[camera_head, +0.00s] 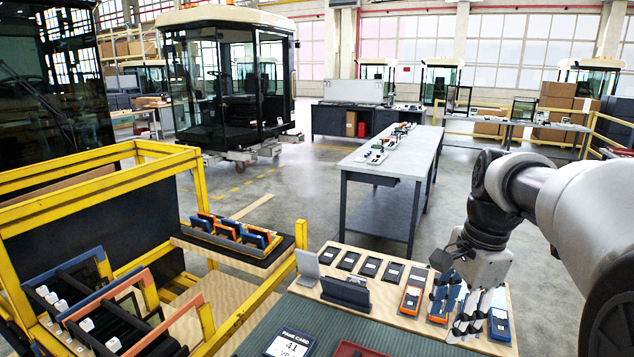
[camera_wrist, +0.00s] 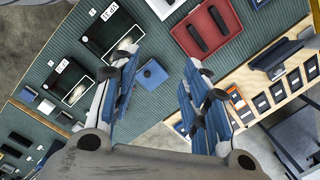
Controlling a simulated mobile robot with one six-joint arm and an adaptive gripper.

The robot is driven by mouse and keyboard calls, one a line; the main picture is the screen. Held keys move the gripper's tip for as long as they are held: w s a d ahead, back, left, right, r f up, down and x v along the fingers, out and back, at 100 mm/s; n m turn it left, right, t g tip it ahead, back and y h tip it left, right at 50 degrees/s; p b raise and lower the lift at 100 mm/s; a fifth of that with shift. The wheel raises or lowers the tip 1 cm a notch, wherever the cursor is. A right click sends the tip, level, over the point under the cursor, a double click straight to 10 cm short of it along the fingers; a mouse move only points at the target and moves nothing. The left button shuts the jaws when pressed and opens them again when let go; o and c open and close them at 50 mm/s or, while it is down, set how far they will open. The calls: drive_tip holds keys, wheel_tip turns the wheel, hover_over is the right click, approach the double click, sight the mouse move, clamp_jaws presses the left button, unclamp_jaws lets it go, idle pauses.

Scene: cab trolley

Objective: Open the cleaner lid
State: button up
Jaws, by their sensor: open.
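My gripper (camera_head: 466,318) is over the right end of the wooden board, fingers pointing down; in the wrist view it is open and empty (camera_wrist: 160,60). No lid is labelled as the cleaner's. A small blue square piece (camera_wrist: 153,73) with a dark spot lies on the green ribbed mat (camera_wrist: 140,100), between the fingers as seen in the wrist view. It may be the lid, but I cannot tell, nor whether it is shut. I cannot make it out in the head view.
Blue (camera_head: 500,323) and orange (camera_head: 411,299) framed devices lie on the wooden board (camera_head: 395,322) around my gripper. A dark stand (camera_head: 345,293) is left of them. A red tray (camera_wrist: 222,42) and black trays (camera_wrist: 107,32) lie on the mat. A yellow rack (camera_head: 195,200) stands left.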

drive_tip(key=s+a+f+n+t, duration=0.1)
drive_tip(key=s+a+n, duration=0.2)
drive_tip(key=s+n, duration=0.2)
drive_tip(key=s+a+f+n+t, duration=0.1)
drive_tip(key=s+a+f+n, duration=0.1)
drive_tip(key=s+n, duration=0.3)
drive_tip(key=s+a+f+n+t+h, duration=0.1)
drive_tip(key=s+a+n, duration=0.3)
drive_tip(key=s, duration=0.7)
drive_tip(key=shift+f+n+t, duration=0.25)
drive_tip(key=shift+n+t, duration=0.25)
drive_tip(key=shift+n, duration=0.4)
